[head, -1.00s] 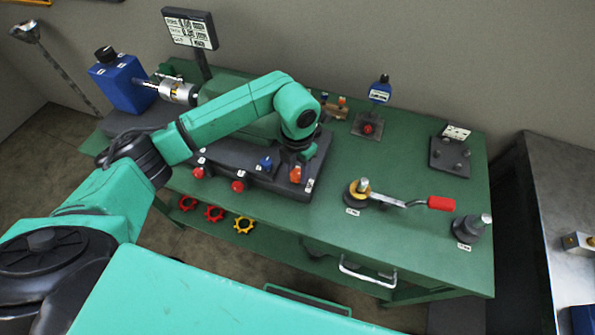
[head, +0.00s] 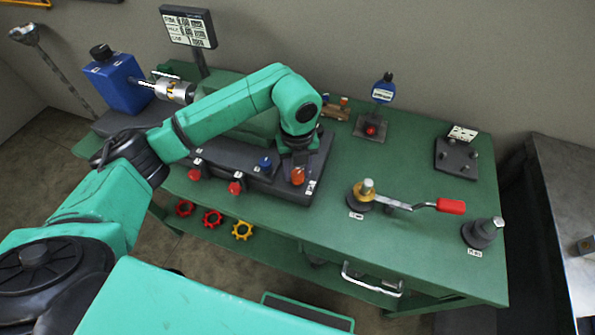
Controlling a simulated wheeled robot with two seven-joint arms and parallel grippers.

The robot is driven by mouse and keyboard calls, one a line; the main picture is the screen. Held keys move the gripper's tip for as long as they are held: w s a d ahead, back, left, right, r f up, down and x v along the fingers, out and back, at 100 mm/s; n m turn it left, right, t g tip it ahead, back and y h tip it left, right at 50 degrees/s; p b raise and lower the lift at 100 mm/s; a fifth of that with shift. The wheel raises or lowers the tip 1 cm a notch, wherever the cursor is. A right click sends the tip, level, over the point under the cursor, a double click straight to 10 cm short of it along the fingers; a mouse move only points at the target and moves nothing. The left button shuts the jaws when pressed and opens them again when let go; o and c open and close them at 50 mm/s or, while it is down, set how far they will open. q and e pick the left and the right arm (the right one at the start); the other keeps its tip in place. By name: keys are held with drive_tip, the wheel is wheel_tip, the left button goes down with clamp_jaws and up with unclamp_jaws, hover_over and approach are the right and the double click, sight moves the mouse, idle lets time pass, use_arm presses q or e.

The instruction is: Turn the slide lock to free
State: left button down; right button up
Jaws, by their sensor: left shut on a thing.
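My left arm comes in from the left and bends down over the grey machine base (head: 222,180). My left gripper (head: 297,162) points down at the base's right end. It is shut right at an orange knob (head: 297,177), with the fingertips small and dark, so the exact grip is hard to see. A blue knob (head: 265,163) stands just left of it. No readable label tells which part is the slide lock, and I cannot see whether it is turned. My right gripper is not in view.
Two red knobs (head: 235,187) (head: 194,174) line the front edge. A red-handled lever (head: 450,206) and a grey post (head: 482,233) are on the right of the green table (head: 425,255). A sign (head: 189,28) rises behind.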

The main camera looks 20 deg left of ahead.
sight(298, 173)
use_arm(q)
drive_tip(key=shift+w+r+n, duration=0.1)
drive_tip(key=shift+n, duration=1.2)
drive_tip(key=shift+c, duration=2.1)
unclamp_jaws()
drive_tip(key=shift+b, duration=0.3)
wheel_tip(298, 173, up, 7)
drive_tip(key=shift+b, duration=0.7)
wheel_tip(298, 173, up, 8)
drive_tip(key=shift+f+p, duration=0.25)
drive_tip(key=shift+p, duration=0.05)
